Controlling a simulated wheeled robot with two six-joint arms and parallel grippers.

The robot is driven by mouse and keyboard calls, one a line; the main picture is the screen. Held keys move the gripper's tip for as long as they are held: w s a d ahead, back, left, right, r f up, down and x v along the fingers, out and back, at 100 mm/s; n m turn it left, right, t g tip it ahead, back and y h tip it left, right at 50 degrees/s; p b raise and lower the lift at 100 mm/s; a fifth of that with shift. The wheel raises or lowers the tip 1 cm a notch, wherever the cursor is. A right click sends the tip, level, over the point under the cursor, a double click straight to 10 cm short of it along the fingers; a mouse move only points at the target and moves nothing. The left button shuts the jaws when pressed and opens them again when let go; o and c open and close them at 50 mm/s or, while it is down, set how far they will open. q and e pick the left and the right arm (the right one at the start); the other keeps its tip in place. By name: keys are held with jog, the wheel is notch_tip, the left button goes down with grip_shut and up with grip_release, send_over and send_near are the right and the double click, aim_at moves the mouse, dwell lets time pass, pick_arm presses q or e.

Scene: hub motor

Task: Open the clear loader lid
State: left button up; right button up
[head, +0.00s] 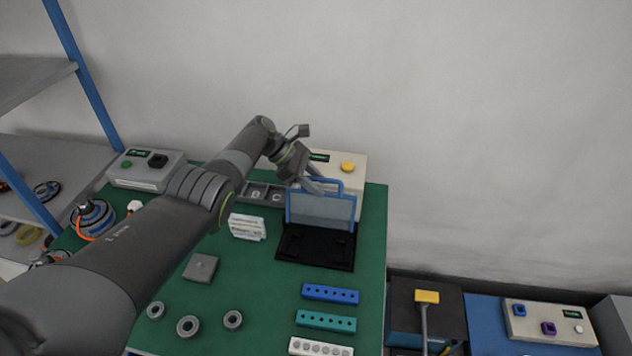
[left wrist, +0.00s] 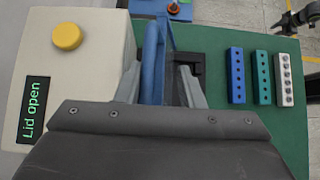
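The clear loader lid (head: 320,209) has a blue frame and a see-through pane. It stands raised, roughly upright, at the back of the black loader base (head: 315,248). Its blue frame is seen nearly edge-on in the left wrist view (left wrist: 154,62). My left gripper (head: 318,186) is at the lid's top edge, by the blue handle. In the left wrist view its two fingers (left wrist: 158,88) stand apart, with the blue frame between them and a gap showing. Part of the lid is hidden behind the gripper body there. My right gripper is not seen.
A pale control box (head: 350,158) with a yellow button stands behind the lid; its display (left wrist: 33,109) reads "Lid open". Blue (head: 330,293), teal (head: 326,321) and white (head: 320,347) hole blocks lie in front on the green mat (head: 270,310). A white card stack (head: 246,227) is left of the loader.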

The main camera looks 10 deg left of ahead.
pick_arm(q)
jog(key=p+v, duration=0.1)
jog(key=v, duration=0.5)
jog(key=shift+a+r, duration=0.3)
jog(key=b+v, duration=0.2)
jog(key=v, duration=0.8)
jog(key=shift+a+r, duration=0.2)
jog(key=shift+r, duration=0.05)
